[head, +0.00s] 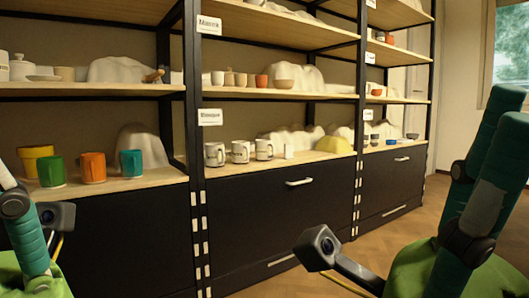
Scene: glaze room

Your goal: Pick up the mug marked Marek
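Three white mugs with dark markings stand upright in a row on the middle bay's lower shelf: a left mug (215,155), a middle mug (240,152) and a right mug (264,149). Their lettering is too small to read, so I cannot tell which is marked Marek. On the left bay's lower shelf stand a green mug (51,171), an orange mug (92,168) and a teal mug (131,164); I see no name on them. Parts of my arms show at the left and right edges, well short of the shelves. Neither gripper's fingers are in view.
A black-framed rack with wooden shelves (300,165) stands above dark drawers with a handle (299,182). A small white block (288,151) and a yellow lump (333,145) sit right of the mugs. Black posts divide the bays. Open floor (440,200) lies at right.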

